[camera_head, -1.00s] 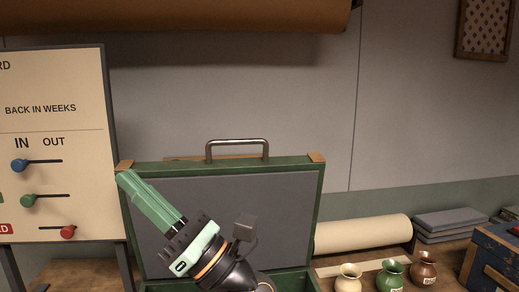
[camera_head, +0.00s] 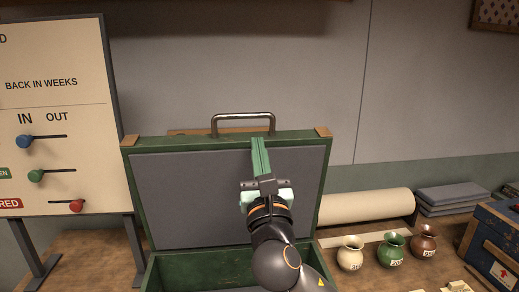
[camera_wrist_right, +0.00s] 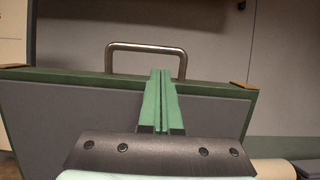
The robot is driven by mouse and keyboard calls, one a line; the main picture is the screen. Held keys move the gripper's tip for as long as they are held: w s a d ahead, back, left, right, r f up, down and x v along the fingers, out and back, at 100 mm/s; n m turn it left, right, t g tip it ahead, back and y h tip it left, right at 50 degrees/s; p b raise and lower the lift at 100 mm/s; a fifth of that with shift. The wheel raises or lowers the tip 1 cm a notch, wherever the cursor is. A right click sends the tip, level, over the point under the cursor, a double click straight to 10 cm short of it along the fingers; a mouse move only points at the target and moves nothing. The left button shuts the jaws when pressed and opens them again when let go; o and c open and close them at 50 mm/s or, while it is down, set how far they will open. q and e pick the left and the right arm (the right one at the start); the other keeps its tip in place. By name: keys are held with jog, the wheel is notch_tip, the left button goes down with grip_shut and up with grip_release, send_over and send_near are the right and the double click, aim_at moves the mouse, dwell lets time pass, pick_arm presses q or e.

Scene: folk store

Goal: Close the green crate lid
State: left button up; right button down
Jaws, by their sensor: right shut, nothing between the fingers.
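The green crate (camera_head: 185,273) stands on the wooden table with its lid (camera_head: 190,195) raised upright at the back. The lid has a grey inner panel, green rim, tan corners and a metal handle (camera_head: 243,117) on its top edge. My right gripper (camera_head: 258,142) is shut and empty, in front of the lid's inner side, with its green fingertips near the top rim below the handle. The right wrist view shows the shut fingers (camera_wrist_right: 161,75) overlapping the rim and the handle (camera_wrist_right: 147,47) behind them. I cannot tell whether they touch. My left gripper is not in view.
A sign board (camera_head: 55,130) with coloured knobs stands at left. Several small vases, including a green one (camera_head: 391,249), stand right of the crate. A paper roll (camera_head: 365,207), grey stacked slabs (camera_head: 450,199) and a blue box (camera_head: 495,250) are farther right.

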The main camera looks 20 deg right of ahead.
jog(key=p+x, duration=0.1)
jog(key=x, duration=0.5)
jog(key=shift+w+r, duration=0.15)
jog(key=shift+w, duration=0.15)
